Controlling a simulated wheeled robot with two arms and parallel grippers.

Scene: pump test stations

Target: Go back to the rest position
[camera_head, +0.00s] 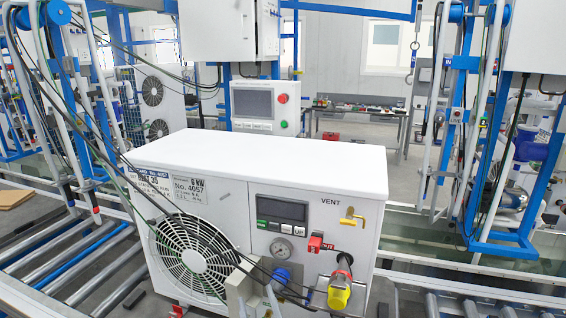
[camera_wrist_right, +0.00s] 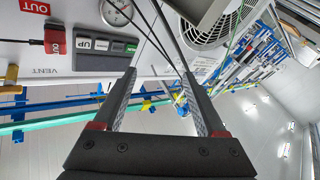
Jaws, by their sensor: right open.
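My right gripper (camera_wrist_right: 158,74) shows in the right wrist view, which is turned upside down. Its two dark fingers stand wide apart with no object visible between them. Beyond them is the front of the white pump unit (camera_head: 260,160), with the VENT label (camera_wrist_right: 45,70), a button panel (camera_wrist_right: 100,46), a red OUT tag (camera_wrist_right: 55,38) and a gauge (camera_wrist_right: 116,12). Dark cables cross behind the fingers; I cannot tell how close they are. My left gripper is not in view.
In the head view, a yellow coupling (camera_head: 339,297) juts from the unit's front beside a red OUT valve (camera_head: 318,243). Cables hang across the fan (camera_head: 192,258). Roller conveyors (camera_head: 75,262) run along the left. A blue-framed station (camera_head: 520,200) stands at right.

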